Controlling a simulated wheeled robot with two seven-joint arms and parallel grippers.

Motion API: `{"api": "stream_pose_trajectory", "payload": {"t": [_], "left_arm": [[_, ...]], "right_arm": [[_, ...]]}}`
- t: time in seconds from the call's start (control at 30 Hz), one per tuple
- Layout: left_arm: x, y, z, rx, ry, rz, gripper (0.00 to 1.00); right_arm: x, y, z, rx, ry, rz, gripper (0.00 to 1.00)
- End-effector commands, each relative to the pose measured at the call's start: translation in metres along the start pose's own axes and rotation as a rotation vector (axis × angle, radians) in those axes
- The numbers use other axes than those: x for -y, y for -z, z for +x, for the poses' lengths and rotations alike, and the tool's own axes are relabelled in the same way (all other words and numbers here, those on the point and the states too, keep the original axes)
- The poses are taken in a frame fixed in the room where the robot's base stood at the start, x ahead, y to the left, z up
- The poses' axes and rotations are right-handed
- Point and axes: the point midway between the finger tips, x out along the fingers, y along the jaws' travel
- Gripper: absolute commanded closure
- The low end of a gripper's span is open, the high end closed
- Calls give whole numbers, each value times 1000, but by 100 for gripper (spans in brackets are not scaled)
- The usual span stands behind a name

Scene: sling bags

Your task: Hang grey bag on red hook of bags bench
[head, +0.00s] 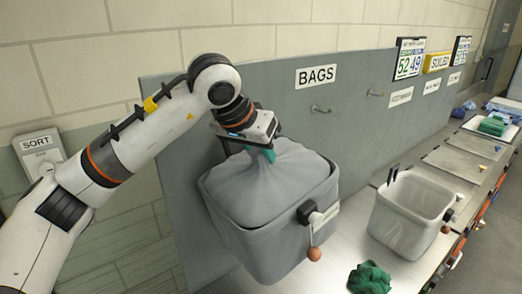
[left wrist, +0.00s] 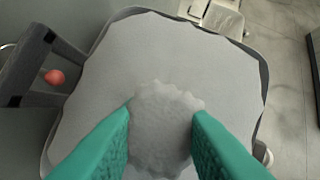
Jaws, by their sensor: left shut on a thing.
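A grey bag (head: 262,185) with a gathered top bulges out of a grey square bin (head: 275,252) beside the BAGS panel. My left gripper (head: 268,153) comes down from above, its green fingers shut on the bag's gathered neck. In the left wrist view the left gripper (left wrist: 160,122) has the bunched neck between its fingertips, with the grey bag (left wrist: 150,55) spread below. My right gripper is not in view.
A second bin (head: 408,218) with a pale liner stands on the bench (head: 340,235) to the right. A green cloth bundle (head: 370,278) lies in front. A red-orange ball (head: 314,254) hangs on the nearer bin's front.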

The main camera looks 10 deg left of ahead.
Motion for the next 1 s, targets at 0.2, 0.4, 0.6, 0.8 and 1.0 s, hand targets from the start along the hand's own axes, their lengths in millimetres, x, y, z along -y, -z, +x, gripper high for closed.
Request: {"api": "stream_pose_trajectory", "payload": {"t": [0.2, 0.4, 0.6, 0.8, 1.0], "left_arm": [[0, -1, -1, 4, 0, -1, 100], [0, -1, -1, 4, 0, -1, 100], [0, -1, -1, 2, 0, 0, 46], [0, 1, 1, -3, -1, -1, 46], [-1, 1, -11, 2, -2, -1, 46]], "right_arm": [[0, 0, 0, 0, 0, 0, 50], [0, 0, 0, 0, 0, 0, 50], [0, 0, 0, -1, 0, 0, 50], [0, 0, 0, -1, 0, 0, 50], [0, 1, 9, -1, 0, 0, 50]]}}
